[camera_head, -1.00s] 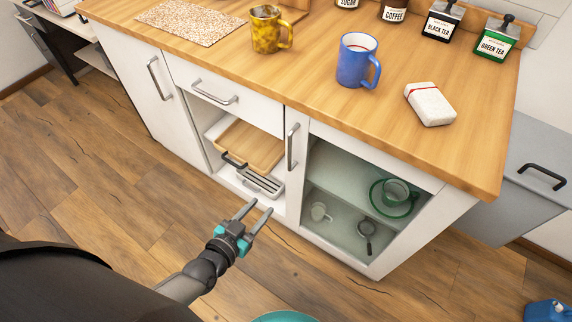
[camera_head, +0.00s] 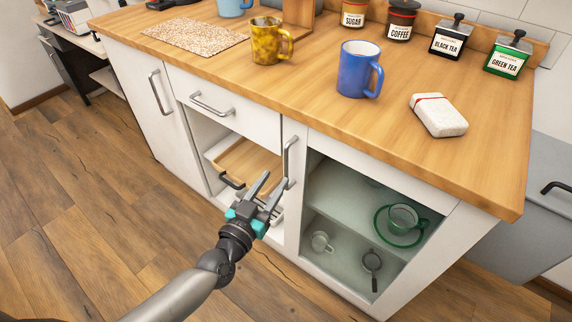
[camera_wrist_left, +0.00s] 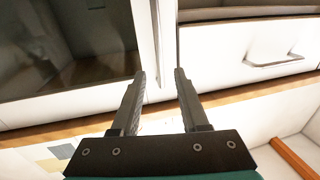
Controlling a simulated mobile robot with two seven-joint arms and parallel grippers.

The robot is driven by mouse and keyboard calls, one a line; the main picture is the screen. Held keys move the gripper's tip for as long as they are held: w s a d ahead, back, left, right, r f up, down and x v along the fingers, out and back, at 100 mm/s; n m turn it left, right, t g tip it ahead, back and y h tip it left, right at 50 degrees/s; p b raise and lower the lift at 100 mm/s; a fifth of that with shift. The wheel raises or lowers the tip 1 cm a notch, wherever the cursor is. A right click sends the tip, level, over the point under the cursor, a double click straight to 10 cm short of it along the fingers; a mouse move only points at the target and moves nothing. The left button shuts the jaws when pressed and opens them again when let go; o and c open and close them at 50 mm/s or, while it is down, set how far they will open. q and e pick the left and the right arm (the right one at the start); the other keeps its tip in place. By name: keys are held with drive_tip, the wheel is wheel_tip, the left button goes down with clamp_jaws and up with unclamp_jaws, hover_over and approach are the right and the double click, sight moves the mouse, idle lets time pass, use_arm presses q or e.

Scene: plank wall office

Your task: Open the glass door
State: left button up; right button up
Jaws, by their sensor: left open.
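The glass door (camera_head: 343,215) closes the right compartment of the white cabinet, and a cup, saucer and strainer show through its pane. Its upright metal handle (camera_head: 291,160) is on the door's left side. The dark glass (camera_wrist_left: 60,45) fills the upper left of the left wrist view. My left gripper (camera_head: 275,179) is open, its fingers pointing at the lower part of the handle. In the left wrist view the open fingers (camera_wrist_left: 160,73) have a narrow upright strip between their tips; I cannot tell whether they touch the handle. My right gripper is not in view.
An open shelf with a wooden tray (camera_head: 249,160) is left of the door, below a drawer (camera_head: 222,104). The wooden counter (camera_head: 330,110) overhangs above, bearing a blue mug (camera_head: 357,72), a yellow mug (camera_head: 267,42) and jars. The floor in front is clear.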

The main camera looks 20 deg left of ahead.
sight(285, 164)
use_arm(q)
drive_tip(key=w, duration=0.2)
drive_tip(key=w+b, duration=0.1)
drive_tip(key=w, duration=0.1)
drive_tip(key=w+d, duration=0.1)
drive_tip(key=w, duration=0.1)
drive_tip(key=shift+w+f, duration=0.1)
drive_tip(key=shift+w, duration=0.05)
drive_tip(key=shift+w+d+b, duration=0.1)
drive_tip(key=shift+w+b, duration=0.2)
drive_tip(key=shift+w, duration=0.25)
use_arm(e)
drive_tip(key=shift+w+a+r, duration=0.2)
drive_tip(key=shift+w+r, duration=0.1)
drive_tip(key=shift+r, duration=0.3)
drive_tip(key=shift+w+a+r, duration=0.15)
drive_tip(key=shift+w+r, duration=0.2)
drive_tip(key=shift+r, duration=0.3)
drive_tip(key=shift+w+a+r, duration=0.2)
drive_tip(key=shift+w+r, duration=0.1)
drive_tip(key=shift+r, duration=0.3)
use_arm(q)
clamp_jaws()
